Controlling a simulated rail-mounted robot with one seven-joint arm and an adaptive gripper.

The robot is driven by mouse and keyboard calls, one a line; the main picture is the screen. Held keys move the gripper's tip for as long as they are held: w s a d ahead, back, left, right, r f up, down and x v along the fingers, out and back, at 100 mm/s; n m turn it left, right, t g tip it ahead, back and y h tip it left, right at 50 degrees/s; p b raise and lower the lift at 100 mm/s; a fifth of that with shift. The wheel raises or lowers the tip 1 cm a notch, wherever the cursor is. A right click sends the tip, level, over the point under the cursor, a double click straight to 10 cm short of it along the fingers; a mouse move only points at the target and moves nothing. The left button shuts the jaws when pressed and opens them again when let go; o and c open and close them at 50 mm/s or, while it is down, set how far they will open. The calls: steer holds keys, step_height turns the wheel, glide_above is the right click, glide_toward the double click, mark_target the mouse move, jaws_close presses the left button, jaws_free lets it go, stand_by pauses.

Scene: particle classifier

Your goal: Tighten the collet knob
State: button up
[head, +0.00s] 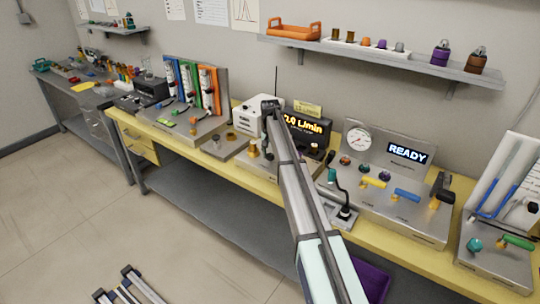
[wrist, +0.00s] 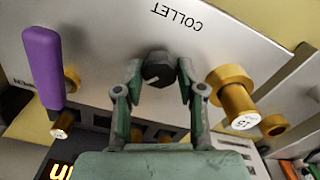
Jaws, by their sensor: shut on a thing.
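The collet knob (wrist: 158,70) is a small black round knob with a pale mark on its face. In the wrist view it sits on a light metal panel (wrist: 120,30), near the word COLLET, which reads upside down. My gripper (wrist: 159,78) is shut on the knob, with one green-grey finger on each side of it. In the head view my arm reaches to the middle of the yellow bench, and it hides the knob there.
In the wrist view a purple lever (wrist: 42,70) stands left of the knob and a brass cylinder (wrist: 233,95) stands close on the right. In the head view a lit flow display (head: 305,123) and a READY panel (head: 408,153) stand on the bench (head: 200,150).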

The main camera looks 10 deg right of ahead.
mark_target(270, 154)
steer(key=m, duration=0.4)
steer(key=shift+s+f+m+b, duration=0.1)
steer(key=shift+m+b, duration=0.2)
steer(key=m, duration=0.4)
steer(key=shift+m, duration=0.4)
steer(key=o, duration=1.1)
steer(key=shift+o, duration=0.2)
step_height(270, 154, up, 12)
